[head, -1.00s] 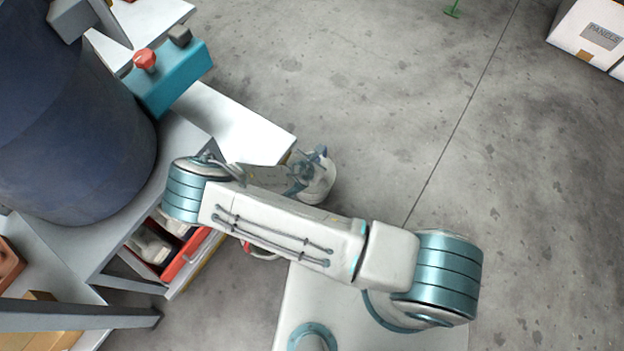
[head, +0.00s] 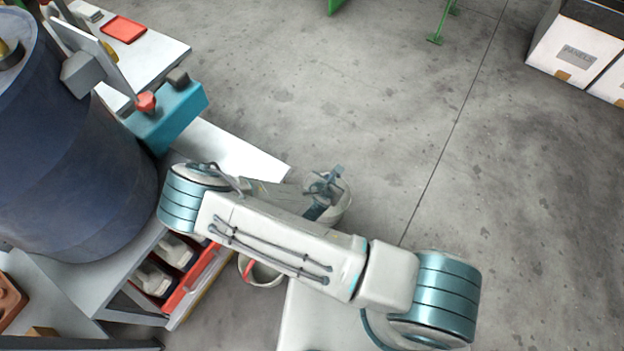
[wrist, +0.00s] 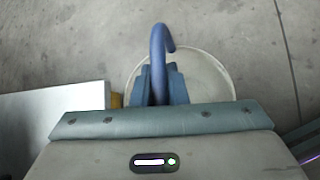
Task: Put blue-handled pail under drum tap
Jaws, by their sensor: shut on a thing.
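The blue-handled pail is a white round bucket (head: 341,207) just past the end of my arm in the head view. In the wrist view its pale rim (wrist: 215,75) and curved blue handle (wrist: 158,42) show. My gripper (head: 325,185) is shut on the blue handle, with the fingers (wrist: 160,82) on either side of it. The large dark blue drum (head: 75,170) stands at the left on a grey stand. A teal block with a red knob (head: 146,102) juts from beside the drum; I cannot tell whether this is the tap.
A second white pail with a red handle (head: 262,272) is partly hidden behind my arm. A red bin (head: 190,282) sits under the stand. A pale shelf (head: 235,155) lies below the teal block. White boxes (head: 580,50) stand far right. The middle floor is clear.

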